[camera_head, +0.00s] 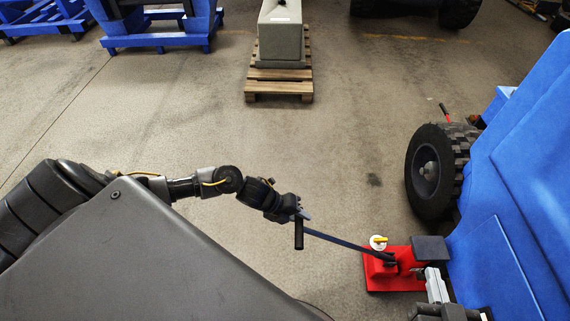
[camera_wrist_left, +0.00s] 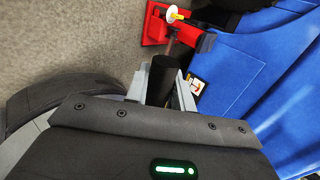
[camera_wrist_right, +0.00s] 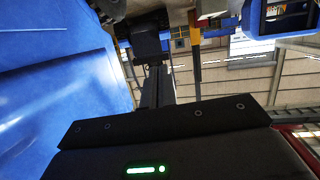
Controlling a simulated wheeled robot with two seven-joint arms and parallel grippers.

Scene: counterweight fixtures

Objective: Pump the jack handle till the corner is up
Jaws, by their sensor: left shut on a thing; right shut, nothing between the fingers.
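The red jack (camera_head: 377,281) sits on the floor beside the blue machine (camera_head: 510,235), its dark pad (camera_head: 430,249) at the machine's lower edge. I cannot tell whether the pad touches it. The long jack handle (camera_head: 340,240) slopes up to the left from the jack. My left gripper (camera_head: 297,217) is shut on the handle's black grip (camera_head: 298,238), which also shows in the left wrist view (camera_wrist_left: 163,78). A white disc with a yellow lever (camera_head: 379,242) is on the jack. My right gripper (camera_head: 433,277) is shut and empty, close to the jack's right side; in the right wrist view its fingers (camera_wrist_right: 156,82) are together.
A black wheel (camera_head: 432,170) stands behind the jack, with a red-tipped handle (camera_head: 444,112) near it. A concrete block (camera_head: 280,35) on a wooden pallet (camera_head: 278,87) stands further back. Blue stands (camera_head: 160,40) are at the far left. The floor between is clear.

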